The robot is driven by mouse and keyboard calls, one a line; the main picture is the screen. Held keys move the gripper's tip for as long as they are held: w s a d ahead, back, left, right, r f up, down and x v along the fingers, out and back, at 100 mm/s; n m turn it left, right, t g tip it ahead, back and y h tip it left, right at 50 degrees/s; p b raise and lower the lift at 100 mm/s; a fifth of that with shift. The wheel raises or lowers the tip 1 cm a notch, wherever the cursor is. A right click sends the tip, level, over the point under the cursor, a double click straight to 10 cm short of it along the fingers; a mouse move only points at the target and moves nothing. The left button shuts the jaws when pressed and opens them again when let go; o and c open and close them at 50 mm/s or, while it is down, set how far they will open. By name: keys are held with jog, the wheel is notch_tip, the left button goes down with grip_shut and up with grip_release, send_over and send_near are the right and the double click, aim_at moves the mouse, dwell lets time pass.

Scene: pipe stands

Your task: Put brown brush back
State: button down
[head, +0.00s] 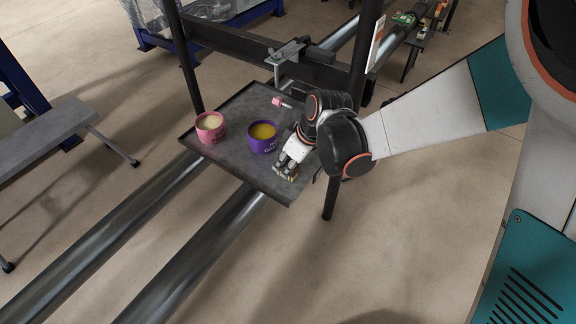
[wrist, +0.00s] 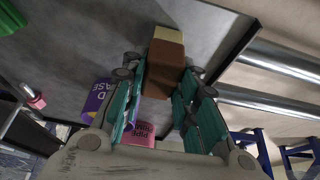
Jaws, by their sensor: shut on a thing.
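The brown brush (wrist: 166,55) has a brown block body and a cream end. In the wrist view it sits between the teal fingers of my gripper (wrist: 163,78), which is shut on it. In the head view my gripper (head: 285,168) is low over the front right part of the dark tray (head: 222,157), and a small tan part of the brush (head: 291,176) shows beneath the fingers. I cannot tell whether the brush touches the tray.
A purple pot (head: 263,143) with yellow contents stands just left of my gripper. A pink pot (head: 210,133) with pale contents stands further left. A small pink item (head: 279,102) lies at the back. Dark posts (head: 332,195) and pipes (head: 200,245) surround the tray.

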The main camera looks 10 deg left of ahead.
jog(key=shift+f, duration=0.15)
jog(key=c, duration=1.2)
grip_release()
jog(key=shift+c, duration=0.2)
jog(key=p+v, duration=0.8)
jog(key=v, duration=0.4)
